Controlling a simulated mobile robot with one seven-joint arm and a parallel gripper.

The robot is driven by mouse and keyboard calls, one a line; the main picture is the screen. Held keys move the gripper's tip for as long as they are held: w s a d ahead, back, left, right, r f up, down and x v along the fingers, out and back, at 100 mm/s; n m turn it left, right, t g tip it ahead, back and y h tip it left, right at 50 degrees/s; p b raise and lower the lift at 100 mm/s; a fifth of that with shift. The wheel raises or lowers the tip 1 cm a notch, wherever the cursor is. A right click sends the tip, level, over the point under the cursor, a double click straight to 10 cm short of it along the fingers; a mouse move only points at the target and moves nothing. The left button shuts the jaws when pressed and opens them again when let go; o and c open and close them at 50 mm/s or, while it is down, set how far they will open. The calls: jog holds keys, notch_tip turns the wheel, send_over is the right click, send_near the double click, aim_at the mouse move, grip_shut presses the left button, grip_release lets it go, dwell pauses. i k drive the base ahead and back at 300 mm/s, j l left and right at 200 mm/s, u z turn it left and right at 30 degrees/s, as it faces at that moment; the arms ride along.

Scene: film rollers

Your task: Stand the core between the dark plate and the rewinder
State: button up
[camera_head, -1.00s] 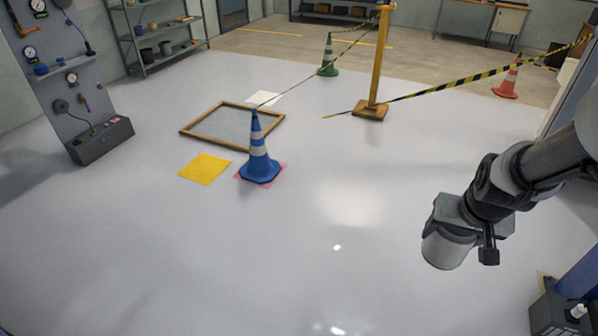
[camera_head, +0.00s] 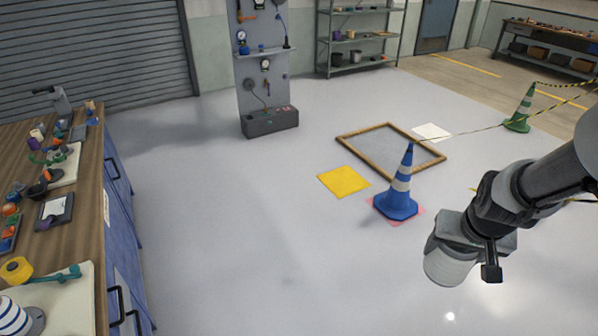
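My gripper (camera_head: 470,262) is at the right, pointing down over open floor. A pale grey cylinder (camera_head: 450,266) sits at its end and looks held; one dark finger shows beside it and the other is hidden. The cylinder may be the core. A dark plate-like item (camera_head: 56,207) lies on the wooden bench at the left, far from my gripper. I cannot tell which bench item is the rewinder.
The bench (camera_head: 92,215) has blue drawers and several small items. A blue cone (camera_head: 398,190) stands on the floor near a yellow square (camera_head: 343,181) and a wooden frame (camera_head: 357,142). The floor between bench and cone is clear.

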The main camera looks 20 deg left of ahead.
aim_at(26, 255)
jog(key=i+j+u, duration=0.15)
jog(key=u, duration=0.25)
jog(key=i+u, duration=0.3)
jog(key=u, duration=0.15)
jog(key=i+u, duration=0.25)
jog(key=u, duration=0.15)
jog(key=i+u, duration=0.45)
jog(key=i, duration=0.8)
jog(key=i+u, duration=0.5)
jog(key=i+l+u, duration=0.3)
jog(key=u, duration=0.15)
jog(key=i+u, duration=0.2)
jog(key=u, duration=0.25)
jog(key=i+l+u, duration=0.15)
jog(key=u, duration=0.3)
jog(key=i+l+u, duration=0.15)
jog(key=u, duration=0.3)
jog(key=i+l+u, duration=0.15)
jog(key=u, duration=0.2)
jog(key=i+l+u, duration=0.15)
jog(key=u, duration=0.15)
